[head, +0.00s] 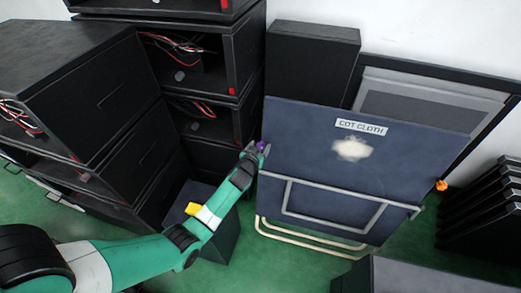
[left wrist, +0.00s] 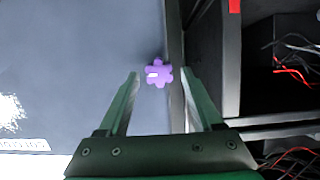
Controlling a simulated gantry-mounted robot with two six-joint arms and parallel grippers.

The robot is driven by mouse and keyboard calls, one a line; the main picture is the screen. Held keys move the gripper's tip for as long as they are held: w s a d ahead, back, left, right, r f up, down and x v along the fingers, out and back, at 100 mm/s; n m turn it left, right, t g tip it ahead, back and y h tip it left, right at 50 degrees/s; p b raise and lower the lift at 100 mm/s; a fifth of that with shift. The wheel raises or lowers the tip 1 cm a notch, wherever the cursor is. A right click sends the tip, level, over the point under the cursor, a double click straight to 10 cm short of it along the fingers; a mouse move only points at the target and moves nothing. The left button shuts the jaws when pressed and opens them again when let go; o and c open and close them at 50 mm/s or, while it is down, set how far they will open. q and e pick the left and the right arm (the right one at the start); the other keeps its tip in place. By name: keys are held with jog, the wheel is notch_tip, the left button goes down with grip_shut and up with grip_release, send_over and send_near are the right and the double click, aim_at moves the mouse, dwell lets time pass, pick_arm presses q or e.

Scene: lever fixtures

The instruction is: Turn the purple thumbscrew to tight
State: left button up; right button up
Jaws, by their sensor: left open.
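The purple thumbscrew (left wrist: 159,73) is a small lobed knob with a pale mark on its left side. It sits near the edge of the blue cot cloth panel (head: 300,146). In the left wrist view my left gripper (left wrist: 160,76) is open, with one finger on each side of the thumbscrew and gaps on both sides. I cannot tell the depth between them. In the head view the thumbscrew (head: 262,146) shows at the tip of my left gripper (head: 256,148), partly hidden. My right gripper is out of view.
Black open racks (head: 226,75) with red and black wires stand close left of the panel. An orange knob (head: 441,185) is at the panel's right. A black stack (head: 490,205) stands far right. Green floor (head: 300,268) shows below the panel.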

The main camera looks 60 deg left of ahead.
pick_arm(q)
jog(key=shift+w+a+f, duration=0.2)
jog(key=shift+w+a, duration=0.2)
grip_shut()
